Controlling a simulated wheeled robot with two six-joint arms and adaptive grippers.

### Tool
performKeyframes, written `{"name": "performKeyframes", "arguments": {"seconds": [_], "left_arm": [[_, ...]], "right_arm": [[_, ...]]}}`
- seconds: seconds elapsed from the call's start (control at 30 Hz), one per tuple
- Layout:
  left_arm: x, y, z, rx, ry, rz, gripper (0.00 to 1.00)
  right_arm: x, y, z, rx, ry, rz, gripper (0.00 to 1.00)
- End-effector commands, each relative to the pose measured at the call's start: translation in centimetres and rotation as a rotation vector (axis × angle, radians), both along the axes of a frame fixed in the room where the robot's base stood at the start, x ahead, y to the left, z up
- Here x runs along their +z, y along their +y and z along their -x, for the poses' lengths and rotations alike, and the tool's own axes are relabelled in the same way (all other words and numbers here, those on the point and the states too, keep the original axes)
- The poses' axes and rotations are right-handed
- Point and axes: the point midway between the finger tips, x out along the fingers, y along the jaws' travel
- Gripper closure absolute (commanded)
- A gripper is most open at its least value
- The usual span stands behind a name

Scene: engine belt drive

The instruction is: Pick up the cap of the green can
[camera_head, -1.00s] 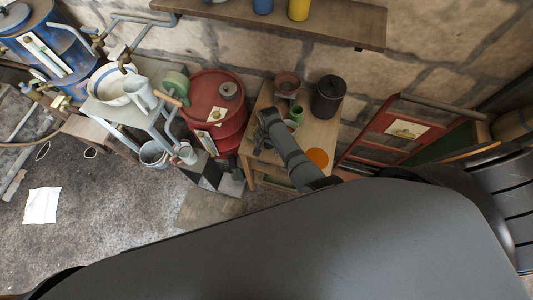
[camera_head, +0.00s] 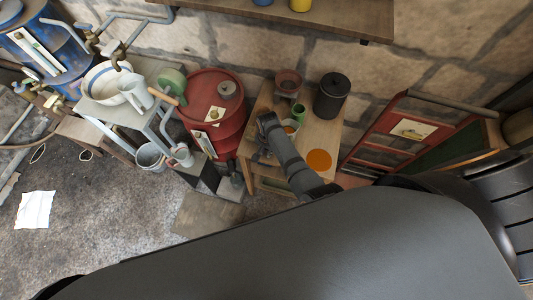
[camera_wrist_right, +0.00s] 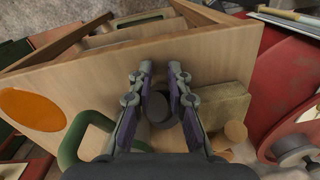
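A small green can (camera_head: 298,111) stands on the wooden table (camera_head: 327,138). In the right wrist view, a green loop that looks like its handle (camera_wrist_right: 70,143) shows at the lower left. A small dark round piece (camera_wrist_right: 159,108) lies between the fingers of my right gripper (camera_wrist_right: 160,70); I cannot tell for sure that it is the cap. The fingers look open around it, with narrow gaps at its sides. In the head view my right gripper (camera_head: 264,152) is low over the table's left part, mostly hidden by my arm. My left gripper is not in view.
An orange disc (camera_head: 319,160), a black lidded pot (camera_head: 332,97) and a reddish pot (camera_head: 288,82) are on the table. A wooden block (camera_wrist_right: 222,105) lies close beside the right gripper. A red drum (camera_head: 214,95) stands left of the table.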

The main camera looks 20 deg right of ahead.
Motion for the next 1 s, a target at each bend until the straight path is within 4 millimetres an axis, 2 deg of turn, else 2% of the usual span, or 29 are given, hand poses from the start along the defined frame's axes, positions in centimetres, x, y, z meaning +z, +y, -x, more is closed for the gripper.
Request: {"name": "performKeyframes", "arguments": {"seconds": [0.1, 0.27, 0.8, 1.0], "left_arm": [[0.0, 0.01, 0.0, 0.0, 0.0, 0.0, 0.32], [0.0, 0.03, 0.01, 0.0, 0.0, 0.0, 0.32], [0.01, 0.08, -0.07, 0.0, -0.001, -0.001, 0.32], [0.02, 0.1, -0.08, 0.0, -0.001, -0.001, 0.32]], "right_arm": [[-0.01, 0.01, 0.01, 0.0, 0.0, 0.0, 1.0], [-0.01, 0.01, 0.01, 0.0, 0.0, 0.0, 1.0], [-0.01, 0.0, 0.0, 0.0, 0.0, 0.0, 0.28], [-0.01, 0.01, 0.01, 0.0, 0.0, 0.0, 0.28]]}}
